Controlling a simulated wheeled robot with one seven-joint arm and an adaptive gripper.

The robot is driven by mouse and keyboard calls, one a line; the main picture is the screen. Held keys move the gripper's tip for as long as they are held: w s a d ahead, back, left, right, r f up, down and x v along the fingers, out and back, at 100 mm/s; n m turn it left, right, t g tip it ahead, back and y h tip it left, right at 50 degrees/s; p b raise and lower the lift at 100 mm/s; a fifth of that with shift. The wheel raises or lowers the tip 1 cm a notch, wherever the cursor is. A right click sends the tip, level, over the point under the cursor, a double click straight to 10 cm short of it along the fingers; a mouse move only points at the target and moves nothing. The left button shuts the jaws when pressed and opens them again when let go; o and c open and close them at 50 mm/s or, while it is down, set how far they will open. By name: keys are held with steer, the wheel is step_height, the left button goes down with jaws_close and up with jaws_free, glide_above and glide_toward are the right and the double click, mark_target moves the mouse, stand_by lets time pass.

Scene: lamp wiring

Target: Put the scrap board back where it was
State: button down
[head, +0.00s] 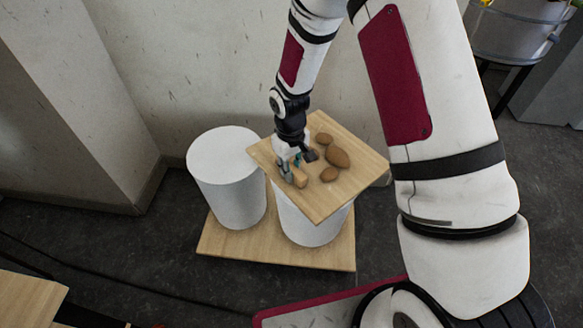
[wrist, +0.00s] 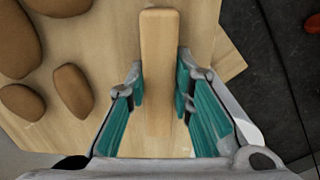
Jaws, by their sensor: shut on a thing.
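The scrap board (head: 325,202) is a square of pale wood at the centre of the head view, over the top of the right white drum (head: 308,228). It also fills much of the wrist view (wrist: 112,35). A short wooden handle bar (head: 299,179) stands on its left part. My gripper (head: 297,166) is shut on this bar, with a teal-lined finger on each side of it (wrist: 160,60) in the wrist view. Several brown stones (head: 338,158) lie on the board beside the gripper. I cannot tell whether the board rests on the drum or hangs just above it.
A second white drum (head: 227,185) with a bare top stands to the left. Both drums stand on a larger wooden base board (head: 225,246) on the dark floor. A wall (head: 190,60) is behind. A wooden surface (head: 28,300) is at lower left, and a planter (head: 515,30) at upper right.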

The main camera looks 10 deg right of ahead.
steer(key=shift+f+b, duration=0.35)
steer(key=shift+f, duration=0.15)
steer(key=c, duration=1.3)
jaws_free()
